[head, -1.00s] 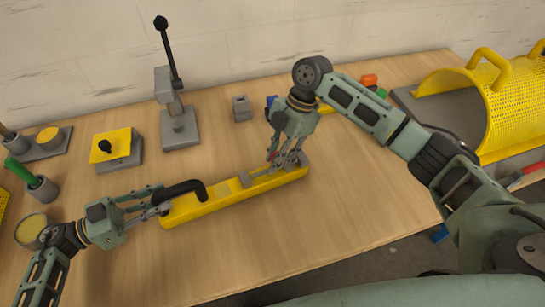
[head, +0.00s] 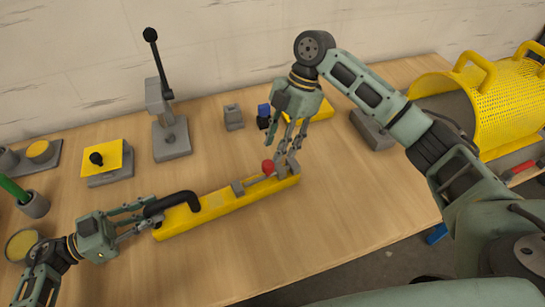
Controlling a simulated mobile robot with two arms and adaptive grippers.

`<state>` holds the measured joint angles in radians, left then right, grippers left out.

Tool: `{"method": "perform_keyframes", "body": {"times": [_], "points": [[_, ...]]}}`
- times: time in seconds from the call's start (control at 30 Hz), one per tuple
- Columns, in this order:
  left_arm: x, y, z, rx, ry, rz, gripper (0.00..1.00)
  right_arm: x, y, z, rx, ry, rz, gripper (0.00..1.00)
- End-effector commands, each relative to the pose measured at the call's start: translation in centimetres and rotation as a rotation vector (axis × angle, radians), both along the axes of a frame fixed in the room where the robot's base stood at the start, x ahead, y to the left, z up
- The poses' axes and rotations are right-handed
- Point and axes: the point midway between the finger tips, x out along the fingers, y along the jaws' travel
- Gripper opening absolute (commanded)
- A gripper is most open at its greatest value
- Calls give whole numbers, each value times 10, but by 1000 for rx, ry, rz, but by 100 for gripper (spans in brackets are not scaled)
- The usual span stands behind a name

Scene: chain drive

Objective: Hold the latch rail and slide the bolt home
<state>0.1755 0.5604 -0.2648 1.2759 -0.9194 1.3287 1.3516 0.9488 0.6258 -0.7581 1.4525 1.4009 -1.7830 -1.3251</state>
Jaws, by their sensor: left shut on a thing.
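The yellow latch rail (head: 222,208) lies slanted across the table front. My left gripper (head: 150,212) is shut on the black bent handle (head: 175,200) at the rail's left end. A grey bolt (head: 255,182) with a red knob (head: 268,167) lies along the right half of the rail. Grey brackets (head: 283,170) stand at the rail's right end. My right gripper (head: 290,150) is above that end, fingers pointing down and a little apart, just right of the red knob. It holds nothing that I can see. Its fingertips partly overlap the brackets.
Behind the rail stand a lever press (head: 170,137), a yellow-topped box (head: 108,162), a small grey block (head: 233,117) and a blue-black piece (head: 264,116). A yellow mesh guard (head: 500,105) is at the right. The table in front of the rail is clear.

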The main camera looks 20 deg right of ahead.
Motion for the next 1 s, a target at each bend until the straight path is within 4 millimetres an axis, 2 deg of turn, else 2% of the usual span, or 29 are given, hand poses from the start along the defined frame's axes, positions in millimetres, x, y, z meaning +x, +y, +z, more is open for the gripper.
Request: {"method": "perform_keyframes", "body": {"times": [0.1,0.3,0.73,0.77,1.0], "points": [[0,0,1,-2,-1,0,0,4,-8,21,-1,-3,-2,37],[0,0,1,-2,-1,-1,0,6,-16,41,-1,0,-1,37],[0,0,1,-3,-2,-1,0,7,-17,44,-1,0,-1,37],[0,0,1,-3,-2,-1,20,7,-17,44,-1,0,-1,37],[0,0,1,-3,-2,-1,41,7,-17,44,-1,0,-1,37]]}}
